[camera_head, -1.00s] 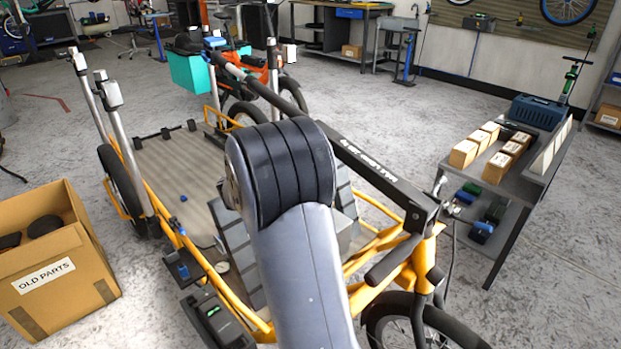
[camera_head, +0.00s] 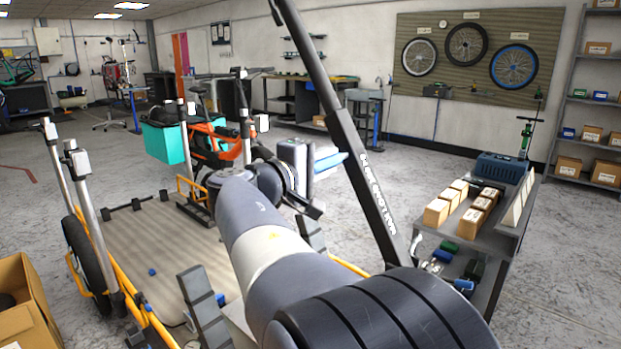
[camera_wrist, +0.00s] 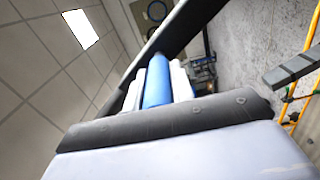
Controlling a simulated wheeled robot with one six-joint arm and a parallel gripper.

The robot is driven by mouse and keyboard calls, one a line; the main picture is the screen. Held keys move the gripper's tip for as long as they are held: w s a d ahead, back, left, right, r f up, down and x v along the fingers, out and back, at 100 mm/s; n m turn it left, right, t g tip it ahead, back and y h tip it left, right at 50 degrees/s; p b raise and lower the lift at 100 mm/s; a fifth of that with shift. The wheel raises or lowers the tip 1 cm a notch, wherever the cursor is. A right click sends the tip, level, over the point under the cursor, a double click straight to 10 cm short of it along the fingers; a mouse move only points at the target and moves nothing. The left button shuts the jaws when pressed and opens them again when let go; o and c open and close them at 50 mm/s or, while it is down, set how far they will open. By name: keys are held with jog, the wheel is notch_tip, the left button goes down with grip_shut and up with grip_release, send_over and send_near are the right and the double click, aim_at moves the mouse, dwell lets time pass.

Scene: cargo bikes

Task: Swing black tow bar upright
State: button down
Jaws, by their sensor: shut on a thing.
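The black tow bar (camera_head: 350,150) with white lettering stands steeply in the head view. It leans to the left, and its upper end is cut off by the top edge. My gripper (camera_head: 341,157), with pale and blue fingers, reaches the bar's left side about midway up its visible length and is shut on it. In the wrist view, the dark bar (camera_wrist: 178,32) crosses diagonally beyond my gripper (camera_wrist: 160,62). The exact finger contact is hard to make out.
A grey cart (camera_head: 505,235) with cardboard boxes stands right of the bar. A bike with a teal crate (camera_head: 165,143) is behind the cargo bed (camera_head: 150,235). An old-parts box (camera_head: 35,325) is at lower left.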

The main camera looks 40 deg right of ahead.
jog(key=shift+s+d+r+m, duration=0.1)
jog(key=shift+s+r+m, duration=0.3)
jog(key=shift+s+r, duration=0.35)
jog(key=shift+s+f, duration=0.1)
jog(key=c, duration=1.2)
grip_release()
jog(key=shift+f, duration=0.1)
jog(key=a+p, duration=0.1)
jog(key=a, duration=0.9)
jog(key=shift+s+a, duration=0.4)
jog(key=shift+s, duration=0.05)
jog(key=shift+d, duration=0.1)
jog(key=shift+w+d+f+b, duration=0.15)
jog(key=shift+d+b, duration=0.1)
jog(key=shift+d, duration=1.5)
jog(key=shift+w+d+r+b, duration=0.1)
jog(key=shift+w+d+b, duration=0.1)
jog(key=shift+d, duration=1.6)
jog(key=shift+w+d+f+b, duration=0.15)
jog(key=shift+d+b, duration=0.1)
jog(key=shift+d, duration=1.5)
jog(key=shift+r, duration=0.1)
